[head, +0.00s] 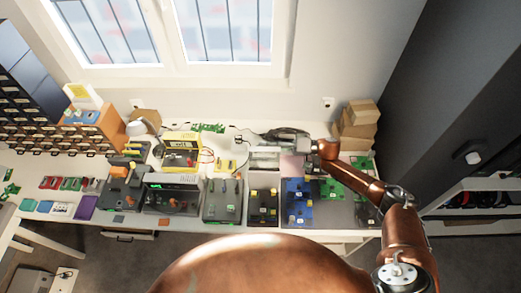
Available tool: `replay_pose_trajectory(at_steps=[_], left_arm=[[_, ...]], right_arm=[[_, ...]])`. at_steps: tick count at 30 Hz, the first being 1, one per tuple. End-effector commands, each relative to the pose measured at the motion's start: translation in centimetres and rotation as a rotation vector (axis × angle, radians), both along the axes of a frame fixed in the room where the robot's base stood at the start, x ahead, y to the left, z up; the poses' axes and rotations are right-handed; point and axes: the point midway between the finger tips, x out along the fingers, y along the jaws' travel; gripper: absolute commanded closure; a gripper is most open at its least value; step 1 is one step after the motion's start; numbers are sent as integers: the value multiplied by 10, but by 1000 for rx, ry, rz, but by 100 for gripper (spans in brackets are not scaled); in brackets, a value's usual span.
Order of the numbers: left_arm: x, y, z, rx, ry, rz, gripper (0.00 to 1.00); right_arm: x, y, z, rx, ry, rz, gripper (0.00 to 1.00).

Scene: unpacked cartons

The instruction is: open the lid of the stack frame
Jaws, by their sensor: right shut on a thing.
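The stack frame (265,158) is a small pale, greyish box-like thing on the back half of the bench, right of the middle in the head view. How far the lid stands open cannot be told. My left gripper is not in view.
A yellow meter (181,150) is to the left. Cardboard boxes (357,125) are stacked at the back right, near the wall.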

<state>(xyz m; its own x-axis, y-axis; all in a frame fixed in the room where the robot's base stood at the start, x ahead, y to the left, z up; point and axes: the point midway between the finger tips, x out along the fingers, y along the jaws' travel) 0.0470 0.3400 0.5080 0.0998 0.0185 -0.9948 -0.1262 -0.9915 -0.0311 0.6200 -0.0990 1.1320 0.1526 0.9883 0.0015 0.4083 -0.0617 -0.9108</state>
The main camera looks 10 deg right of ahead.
Motion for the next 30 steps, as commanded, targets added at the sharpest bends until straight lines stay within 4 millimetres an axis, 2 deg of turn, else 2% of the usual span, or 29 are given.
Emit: replay_pose_trajectory(at_steps=[15, 16, 22, 30], left_arm=[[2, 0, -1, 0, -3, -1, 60], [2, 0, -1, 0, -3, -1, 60], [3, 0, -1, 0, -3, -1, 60], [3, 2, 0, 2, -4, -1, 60]], right_arm=[[3, -4, -2, -1, -1, -9, 100], [3, -4, -2, -1, 0, -9, 90], [3, -4, -2, -2, 0, -8, 76], [3, -4, -2, -1, -1, -7, 75]])
